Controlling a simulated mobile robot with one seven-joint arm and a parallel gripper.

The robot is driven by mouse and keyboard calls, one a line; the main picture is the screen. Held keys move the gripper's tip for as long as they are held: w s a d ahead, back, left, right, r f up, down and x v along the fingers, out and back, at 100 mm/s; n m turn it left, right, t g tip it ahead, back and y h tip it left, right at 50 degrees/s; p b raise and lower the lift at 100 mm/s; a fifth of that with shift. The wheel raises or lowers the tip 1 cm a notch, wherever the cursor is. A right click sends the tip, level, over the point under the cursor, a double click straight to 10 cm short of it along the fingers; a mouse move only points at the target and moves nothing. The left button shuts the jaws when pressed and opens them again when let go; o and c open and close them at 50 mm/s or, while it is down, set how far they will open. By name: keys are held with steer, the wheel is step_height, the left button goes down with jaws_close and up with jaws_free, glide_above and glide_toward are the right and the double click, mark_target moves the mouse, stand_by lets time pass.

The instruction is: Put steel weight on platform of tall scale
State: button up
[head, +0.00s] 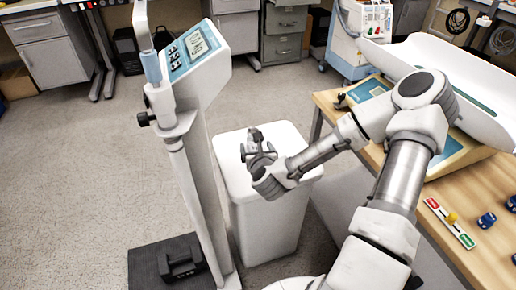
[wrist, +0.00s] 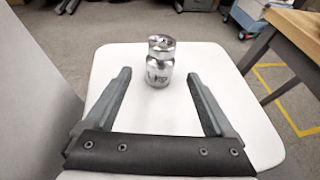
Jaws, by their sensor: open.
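The steel weight (wrist: 159,70) is a shiny knobbed cylinder standing upright on top of a white pedestal (wrist: 115,75), seen in the wrist view. My gripper (wrist: 160,72) is open, its two grey fingers spread to the left and right in front of the weight, with no visible contact. In the head view my gripper (head: 258,148) is over the pedestal (head: 290,135); the weight is hard to make out there. The tall scale (head: 190,170) stands left of the pedestal, with a blue-faced display on top and a dark platform (head: 145,265) at floor level.
A dark object with a handle (head: 182,262) is on the tall scale's platform. A wooden table (head: 490,190) at right holds a baby scale (head: 450,85), a red-green strip (head: 450,222) and several small blue items.

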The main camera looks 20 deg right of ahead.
steer(key=v, duration=0.4)
steer(key=shift+s+p, duration=0.15)
steer(key=shift+p, duration=0.25)
steer(key=shift+c, duration=0.3)
steer(key=s+d+f+n+g+y+p, duration=0.1)
steer(key=s+d+f+g+y+p, duration=0.1)
steer(key=d+p, duration=0.1)
steer(key=shift+s+n, duration=0.15)
steer(key=shift+n, duration=0.25)
steer(key=shift+s+d+r+y+p, duration=0.2)
steer(key=shift+d+y+p, duration=0.1)
steer(key=shift+y+p, duration=0.15)
step_height(320, 180, up, 6)
steer(key=s+d+n+t+y+p, duration=0.2)
steer(key=d+n+y+p, duration=0.1)
steer(key=shift+n+y, duration=0.25)
steer(key=shift+n, duration=0.05)
steer(key=b+x, duration=0.1)
steer(key=x, duration=0.2)
steer(key=b+x, duration=0.1)
steer(key=x, duration=0.3)
steer(key=b+x, duration=0.1)
steer(key=x, duration=0.3)
steer(key=shift+f+b, duration=0.3)
steer(key=shift+b, duration=0.1)
steer(key=shift+b+x, duration=1.15)
steer(key=shift+x, duration=2)
steer(key=shift+c, duration=0.2)
jaws_close()
